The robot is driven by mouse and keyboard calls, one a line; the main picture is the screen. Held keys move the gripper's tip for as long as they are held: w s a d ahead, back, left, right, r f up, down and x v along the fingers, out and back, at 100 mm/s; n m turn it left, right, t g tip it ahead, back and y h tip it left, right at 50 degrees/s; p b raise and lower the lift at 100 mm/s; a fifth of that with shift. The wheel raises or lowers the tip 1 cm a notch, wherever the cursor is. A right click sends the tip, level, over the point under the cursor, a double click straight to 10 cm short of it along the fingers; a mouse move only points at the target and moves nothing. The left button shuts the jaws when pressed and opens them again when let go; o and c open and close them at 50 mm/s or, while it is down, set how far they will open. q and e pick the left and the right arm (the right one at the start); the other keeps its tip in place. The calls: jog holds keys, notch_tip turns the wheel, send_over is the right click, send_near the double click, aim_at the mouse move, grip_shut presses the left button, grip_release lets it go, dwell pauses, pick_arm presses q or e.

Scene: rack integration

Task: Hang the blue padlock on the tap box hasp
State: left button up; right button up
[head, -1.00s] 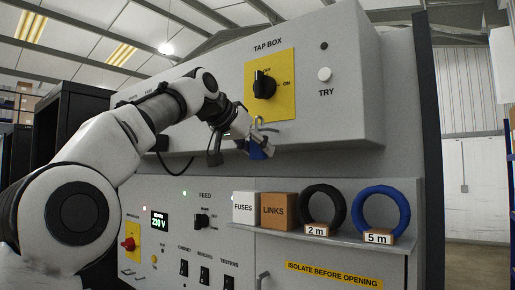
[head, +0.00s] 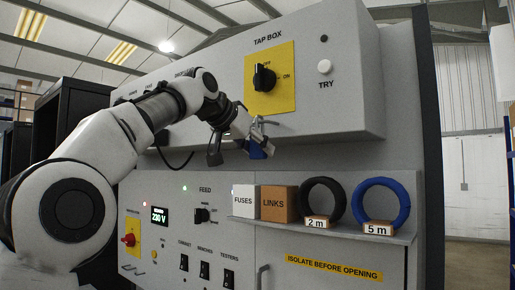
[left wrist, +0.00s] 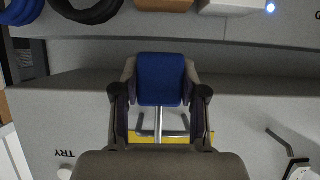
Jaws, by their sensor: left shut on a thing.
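The blue padlock (head: 257,152) is at the lower front of the tap box (head: 330,102), below its yellow plate (head: 284,98) with the black rotary switch. My left gripper (head: 250,142) is shut on the padlock's body. In the left wrist view the blue body (left wrist: 160,80) sits between the two fingers (left wrist: 160,98), and its metal shackle (left wrist: 158,122) points toward the yellow plate. A small grey metal part by the shackle may be the hasp (head: 267,123). I cannot tell whether the shackle is through it. My right gripper is not in view.
Below the tap box, a shelf (head: 330,236) carries a white FUSES box (head: 244,202), a brown LINKS box (head: 278,205), a black coil (head: 322,184) and a blue coil (head: 381,190). The feed panel (head: 165,195) with switches is at lower left. Space below the padlock is clear.

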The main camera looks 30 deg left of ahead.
pick_arm(q)
jog(key=shift+f, duration=0.25)
jog(key=o, duration=1.3)
